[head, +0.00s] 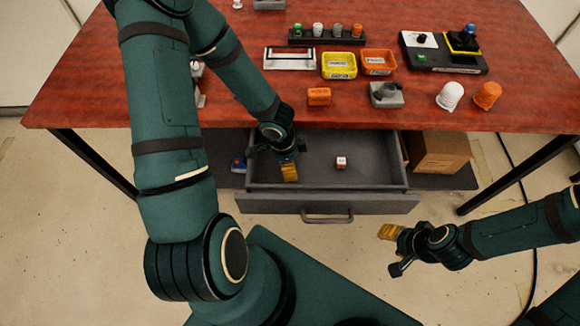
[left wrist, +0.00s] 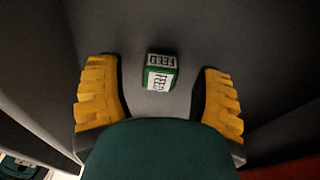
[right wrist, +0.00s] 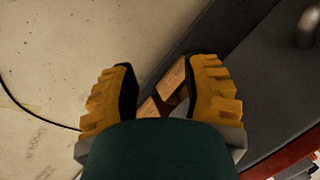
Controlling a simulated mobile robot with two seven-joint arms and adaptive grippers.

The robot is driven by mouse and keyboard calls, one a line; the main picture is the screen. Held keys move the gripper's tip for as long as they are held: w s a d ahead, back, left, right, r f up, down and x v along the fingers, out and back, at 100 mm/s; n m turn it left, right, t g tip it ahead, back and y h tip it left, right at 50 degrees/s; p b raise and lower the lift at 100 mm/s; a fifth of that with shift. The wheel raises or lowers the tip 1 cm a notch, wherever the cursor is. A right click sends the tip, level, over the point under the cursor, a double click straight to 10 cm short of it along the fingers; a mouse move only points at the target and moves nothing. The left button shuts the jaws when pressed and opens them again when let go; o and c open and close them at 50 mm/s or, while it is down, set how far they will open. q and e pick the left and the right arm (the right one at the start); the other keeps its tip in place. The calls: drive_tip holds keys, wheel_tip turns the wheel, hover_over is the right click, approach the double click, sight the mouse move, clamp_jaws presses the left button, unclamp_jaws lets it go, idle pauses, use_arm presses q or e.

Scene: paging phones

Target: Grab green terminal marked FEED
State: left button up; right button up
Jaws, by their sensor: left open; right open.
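The green terminal (left wrist: 160,72) is a small block with white labels reading FEED. In the left wrist view it lies on the grey drawer floor between the yellow fingers of my left gripper (left wrist: 160,100), with gaps on both sides. In the head view, my left gripper (head: 289,171) reaches down into the left part of the open drawer (head: 250,186), and the terminal is hidden there. My right gripper (head: 389,232) is open and empty, in front of the drawer on the right; its fingers also show in the right wrist view (right wrist: 160,95).
An orange block with a white label (head: 341,162) lies in the drawer's middle. The red table (head: 215,112) above carries yellow (head: 339,65) and orange trays (head: 378,62), cups and devices. A cardboard box (head: 440,152) stands right of the drawer. A blue item (head: 239,165) is left of it.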

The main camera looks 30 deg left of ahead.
use_arm(q)
drive_tip(key=shift+f, duration=0.45)
drive_tip(key=c, duration=1.1)
drive_tip(key=shift+r, duration=0.1)
